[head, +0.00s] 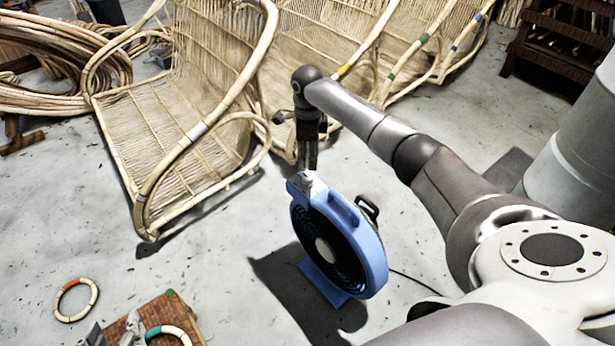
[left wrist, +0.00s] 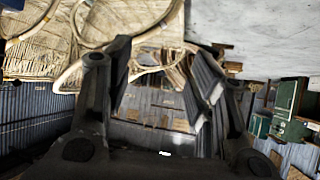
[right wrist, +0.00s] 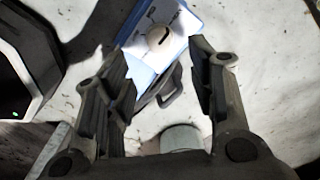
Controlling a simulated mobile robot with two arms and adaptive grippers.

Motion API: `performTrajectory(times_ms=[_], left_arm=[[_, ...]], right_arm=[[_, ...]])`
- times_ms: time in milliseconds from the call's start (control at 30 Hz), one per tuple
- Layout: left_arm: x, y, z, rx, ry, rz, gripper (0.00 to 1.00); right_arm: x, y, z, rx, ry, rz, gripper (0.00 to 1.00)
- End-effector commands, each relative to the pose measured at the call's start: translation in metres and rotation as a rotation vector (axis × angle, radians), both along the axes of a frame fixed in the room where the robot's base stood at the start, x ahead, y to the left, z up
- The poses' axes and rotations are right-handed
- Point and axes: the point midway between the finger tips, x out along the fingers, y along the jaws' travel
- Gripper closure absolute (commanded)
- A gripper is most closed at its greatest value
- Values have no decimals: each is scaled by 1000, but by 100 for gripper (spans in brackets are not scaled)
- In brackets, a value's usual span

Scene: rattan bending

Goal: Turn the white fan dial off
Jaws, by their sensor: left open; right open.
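The blue fan (head: 362,240) stands upright on the concrete floor. Its white dial (head: 306,181) is on top, at the upper left end of the housing. My right gripper (head: 308,160) points down just above the dial. The panel's markings are too small to read. My left gripper (left wrist: 163,62) is open and empty, away from the fan.
Rattan chair frames (head: 150,115) stand behind and left of the fan. Rattan coils (head: 60,70) lie at far left. A grey drum (head: 580,140) stands at right. A cable trails from the fan.

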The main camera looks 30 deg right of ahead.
Motion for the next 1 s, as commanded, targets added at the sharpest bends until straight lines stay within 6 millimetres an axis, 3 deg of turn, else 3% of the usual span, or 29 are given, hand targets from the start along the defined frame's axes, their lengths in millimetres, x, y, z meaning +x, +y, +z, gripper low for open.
performTrajectory(times_ms=[500,1000], left_arm=[[39,-21,69,-99,-413,-28,49],[43,-31,137,-189,-767,-49,49]], right_arm=[[0,0,-47,-1,1,2,49],[0,0,-81,0,0,3,49]])
